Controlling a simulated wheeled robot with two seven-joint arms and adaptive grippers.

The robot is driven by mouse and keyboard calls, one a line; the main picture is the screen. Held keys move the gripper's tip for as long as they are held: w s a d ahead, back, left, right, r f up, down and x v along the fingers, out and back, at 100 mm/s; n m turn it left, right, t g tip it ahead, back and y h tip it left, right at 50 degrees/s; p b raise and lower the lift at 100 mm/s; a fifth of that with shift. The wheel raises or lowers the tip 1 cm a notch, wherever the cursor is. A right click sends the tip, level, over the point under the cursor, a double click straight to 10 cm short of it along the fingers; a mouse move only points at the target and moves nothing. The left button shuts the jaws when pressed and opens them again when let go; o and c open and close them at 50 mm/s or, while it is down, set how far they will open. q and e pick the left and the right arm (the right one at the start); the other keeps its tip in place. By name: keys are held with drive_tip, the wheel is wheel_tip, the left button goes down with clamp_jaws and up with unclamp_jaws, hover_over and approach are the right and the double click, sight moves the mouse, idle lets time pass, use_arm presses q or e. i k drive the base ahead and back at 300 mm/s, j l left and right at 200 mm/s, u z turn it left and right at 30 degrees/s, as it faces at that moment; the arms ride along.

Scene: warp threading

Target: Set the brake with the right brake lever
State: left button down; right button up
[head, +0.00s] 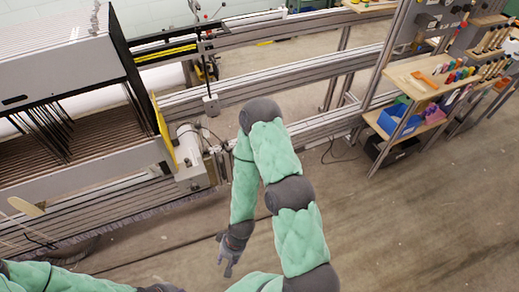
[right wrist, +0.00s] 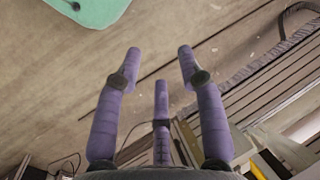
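My right gripper (head: 228,262) hangs with its fingers downward over bare floor, in front of the loom (head: 85,188). In the right wrist view its purple fingers (right wrist: 160,75) are spread apart with nothing between them, so it is open. I cannot pick out the right brake lever with certainty. A thin upright rod with a grey block (head: 211,104) at its lower end stands by the loom's right side, apart from my gripper. My left arm shows at the bottom left edge; its gripper is outside the picture.
Metal rails (head: 290,80) run to the right. A wooden-shelved rack (head: 425,75) holds bins and spools at upper right. The floor (head: 420,215) at lower right is clear.

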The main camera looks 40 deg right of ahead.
sight(228, 149)
drive_tip(key=z, duration=0.95)
